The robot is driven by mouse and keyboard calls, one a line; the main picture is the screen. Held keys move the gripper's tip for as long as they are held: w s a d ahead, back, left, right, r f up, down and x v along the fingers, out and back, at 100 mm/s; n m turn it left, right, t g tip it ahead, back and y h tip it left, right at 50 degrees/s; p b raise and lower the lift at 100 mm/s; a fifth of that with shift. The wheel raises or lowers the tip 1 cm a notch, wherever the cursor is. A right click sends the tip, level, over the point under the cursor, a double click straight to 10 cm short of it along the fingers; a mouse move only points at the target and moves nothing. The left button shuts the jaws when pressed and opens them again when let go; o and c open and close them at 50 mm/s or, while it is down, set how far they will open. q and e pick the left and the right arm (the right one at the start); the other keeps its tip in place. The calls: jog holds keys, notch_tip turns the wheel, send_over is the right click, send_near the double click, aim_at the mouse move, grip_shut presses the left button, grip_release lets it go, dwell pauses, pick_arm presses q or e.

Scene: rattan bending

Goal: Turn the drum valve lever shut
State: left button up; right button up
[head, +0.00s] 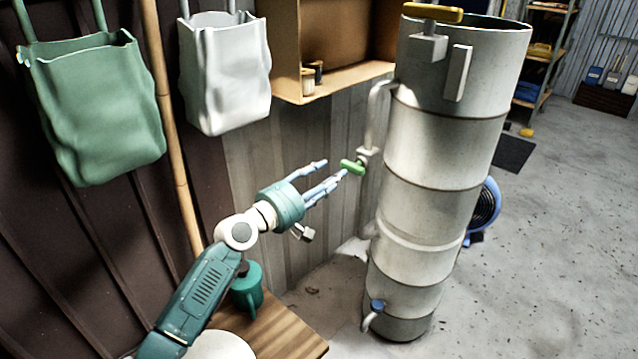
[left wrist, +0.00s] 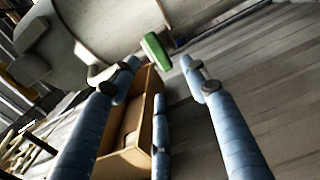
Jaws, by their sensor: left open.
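The drum (head: 440,190) is a tall pale metal cylinder standing right of centre in the head view. A green lever (head: 352,167) sits on a valve at the drum's left side, below a curved pipe (head: 376,115). My left gripper (head: 332,174) is open, its fingertips close to the lever's left end. In the left wrist view the lever (left wrist: 156,52) is beyond and between the blue fingertips (left wrist: 160,75), with nothing held. Whether a fingertip touches it I cannot tell. A yellow handle (head: 432,13) and a blue knob (head: 377,305) are also on the drum. My right gripper is not in view.
A green bag (head: 95,105) and a white bag (head: 225,75) hang on the left wall. An open wooden box shelf (head: 345,78) is above the gripper. Floor at right is mostly clear.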

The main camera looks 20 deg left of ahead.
pick_arm(q)
jog(key=shift+v, duration=1.8)
